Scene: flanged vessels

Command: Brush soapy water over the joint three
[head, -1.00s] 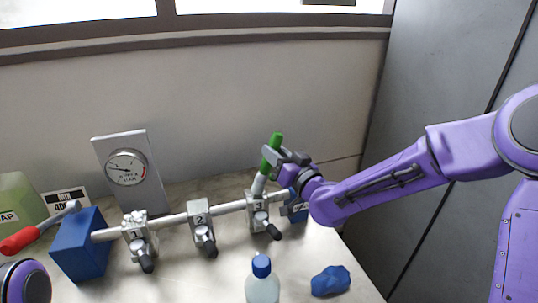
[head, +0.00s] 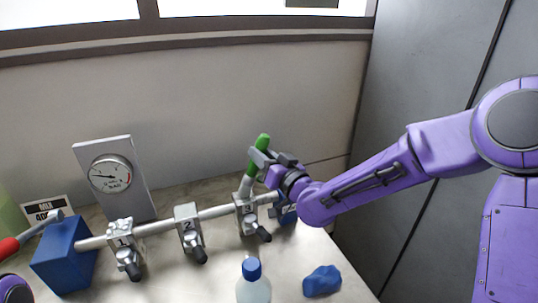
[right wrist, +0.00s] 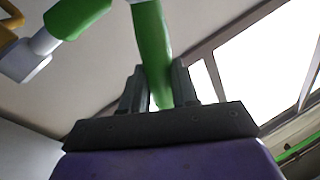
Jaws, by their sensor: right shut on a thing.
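My right gripper (head: 269,163) is shut on the green handle of a brush (head: 262,141), behind and above the pipe. The brush slants down to joint three (head: 247,216), a grey clamp-like fitting marked 3 with a dark lever. The brush's lower end is at the top of this joint; I cannot tell whether the bristles touch. In the right wrist view the green handle (right wrist: 152,45) stands between the fingers. Joint two (head: 189,232) and joint one (head: 122,247) are to the left; white lumps like foam sit on joint one. My left gripper is not in view.
A blue block (head: 64,258) bears the pipe's left end. A gauge panel (head: 138,185) stands behind. A blue-capped bottle (head: 254,288) and a crumpled blue thing (head: 322,281) are in front. A red-handled tool (head: 9,247) lies at far left. A wall closes the back.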

